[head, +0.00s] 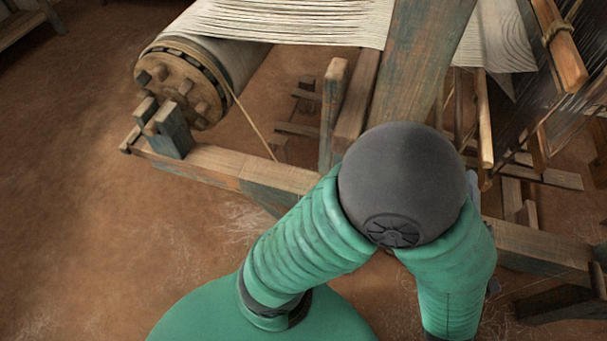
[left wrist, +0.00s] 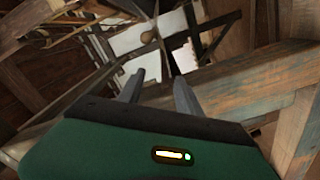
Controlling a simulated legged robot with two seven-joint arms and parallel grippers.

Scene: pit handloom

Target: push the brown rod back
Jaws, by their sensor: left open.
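Two brown pieces could be the rod, and I cannot tell which: a slim upright brown rod (head: 484,120) right of the thick post, and a thicker slanted brown bar (head: 562,50) with a cord tied round it at the upper right. My left gripper (left wrist: 157,88) shows in the left wrist view, its two grey fingers apart with nothing visible between them. My right gripper is not in view.
The thick loom post (head: 418,70) stands just beyond my arm. A low wooden beam (head: 215,165) runs along the near side. The toothed warp roller (head: 180,80) sits at the upper left, with pale threads (head: 290,20) above. Bare earth floor (head: 90,240) lies open at left.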

